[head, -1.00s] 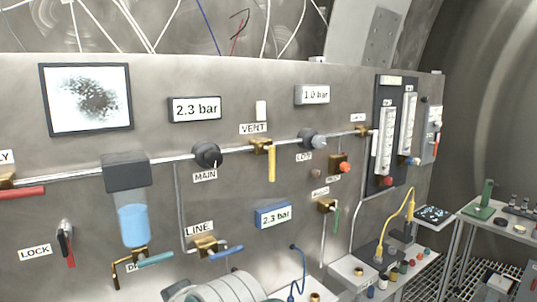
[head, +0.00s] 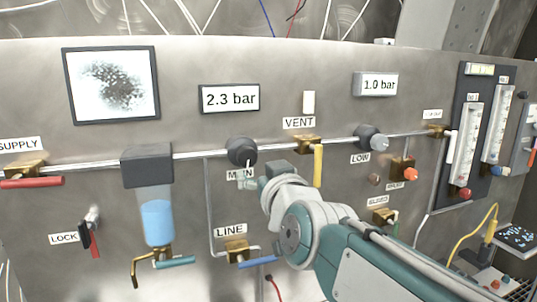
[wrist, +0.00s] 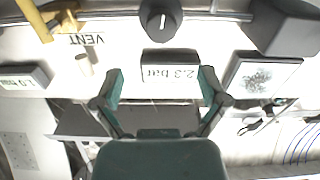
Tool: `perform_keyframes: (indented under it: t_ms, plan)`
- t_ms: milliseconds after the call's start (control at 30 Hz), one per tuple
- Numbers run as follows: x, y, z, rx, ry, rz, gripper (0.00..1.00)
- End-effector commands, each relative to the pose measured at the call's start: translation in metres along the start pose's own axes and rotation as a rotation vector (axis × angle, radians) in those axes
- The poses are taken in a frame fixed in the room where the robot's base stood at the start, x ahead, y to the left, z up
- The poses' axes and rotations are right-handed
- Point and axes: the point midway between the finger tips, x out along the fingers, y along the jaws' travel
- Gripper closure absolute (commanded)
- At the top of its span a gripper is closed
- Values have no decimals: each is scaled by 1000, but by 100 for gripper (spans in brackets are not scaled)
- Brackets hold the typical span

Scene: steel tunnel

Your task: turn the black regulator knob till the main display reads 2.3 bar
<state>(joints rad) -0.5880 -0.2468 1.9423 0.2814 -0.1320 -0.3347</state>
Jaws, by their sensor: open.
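The black regulator knob (head: 241,151), above the MAIN label, sits on the pipe with a short white mark at its lower edge. The main display (head: 230,98) above it reads 2.3 bar. My gripper (head: 258,182) is just below the knob and partly covers the MAIN label. In the wrist view, which is upside down, the knob (wrist: 161,16) is at the top centre, beyond the fingertips. My gripper (wrist: 160,84) is open there, its green fingers spread on both sides of the display (wrist: 170,73), with nothing between them. I see no contact with the knob.
The yellow VENT lever (head: 318,165) hangs right of the knob, close to my arm. The LOW knob (head: 370,137) is further right, under a 1.0 bar display (head: 377,84). A filter bowl (head: 157,222) stands left. The LINE valve (head: 236,250) is below.

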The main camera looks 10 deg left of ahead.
Motion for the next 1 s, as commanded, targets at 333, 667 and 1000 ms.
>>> perform_keyframes:
  t_ms: [333, 667, 1000]
  plan:
    - [53, 2, 1, 2, -3, 1, 7]
    - [94, 2, 1, 2, -2, 1, 7]
    - [99, 2, 0, 2, -2, 1, 7]
